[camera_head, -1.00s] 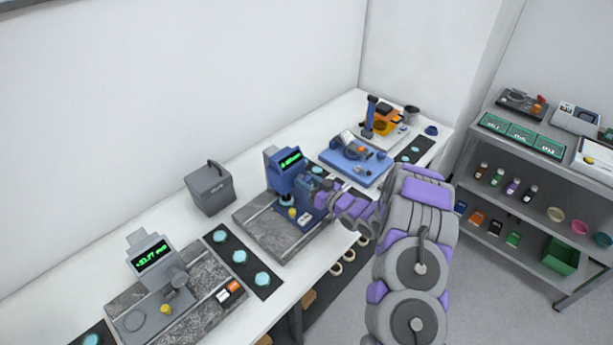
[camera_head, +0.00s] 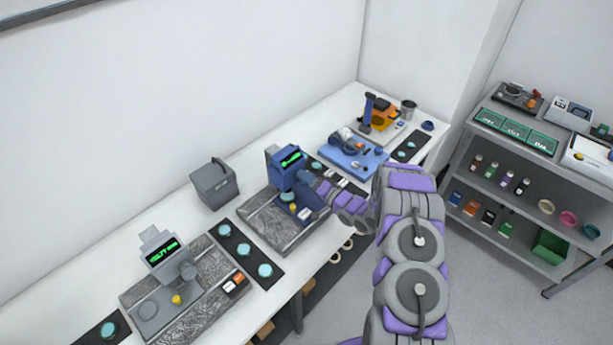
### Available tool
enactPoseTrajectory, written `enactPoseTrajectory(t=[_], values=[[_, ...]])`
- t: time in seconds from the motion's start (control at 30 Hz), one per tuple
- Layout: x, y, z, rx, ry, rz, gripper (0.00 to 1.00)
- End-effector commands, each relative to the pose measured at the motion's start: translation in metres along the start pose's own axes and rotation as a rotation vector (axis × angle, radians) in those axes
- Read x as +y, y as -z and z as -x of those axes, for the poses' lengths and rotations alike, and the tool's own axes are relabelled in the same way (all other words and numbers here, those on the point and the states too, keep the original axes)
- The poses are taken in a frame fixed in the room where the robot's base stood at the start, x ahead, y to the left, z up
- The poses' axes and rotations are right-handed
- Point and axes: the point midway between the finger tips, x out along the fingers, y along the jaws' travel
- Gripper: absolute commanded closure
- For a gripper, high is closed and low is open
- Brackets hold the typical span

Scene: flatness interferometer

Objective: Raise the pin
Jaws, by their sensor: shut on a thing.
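A blue gauge (camera_head: 285,166) with a green lit display stands on a grey stone plate (camera_head: 262,222) in the middle of the bench. My gripper (camera_head: 306,186) is at the right side of this gauge, shut on a small part there. The held part is hidden by the fingers, so I cannot tell whether it is the pin. A yellow knob (camera_head: 293,208) and a small white-and-red block (camera_head: 304,213) sit on the plate just below my gripper. A similar grey gauge (camera_head: 164,252) stands on another stone plate at the left.
A grey box with a handle (camera_head: 213,184) stands behind the plates. Dark strips with cyan discs (camera_head: 244,249) lie between the stations. A blue station (camera_head: 352,154) is farther right. A grey shelf (camera_head: 520,150) stands apart at the right.

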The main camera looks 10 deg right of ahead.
Motion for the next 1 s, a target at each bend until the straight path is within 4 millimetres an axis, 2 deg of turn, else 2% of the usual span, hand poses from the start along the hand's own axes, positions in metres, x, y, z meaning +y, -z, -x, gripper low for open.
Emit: enactPoseTrajectory(t=[0.03, 0.5, 1.0], values=[[-0.0011, 0.0047, 0.0005, 0.009, 0.0, -0.038, 0.86], [0.0028, 0.0025, 0.0005, 0.007, -0.002, -0.38, 0.86], [0.0048, 0.0024, 0.0004, 0.008, -0.004, -0.48, 0.86]])
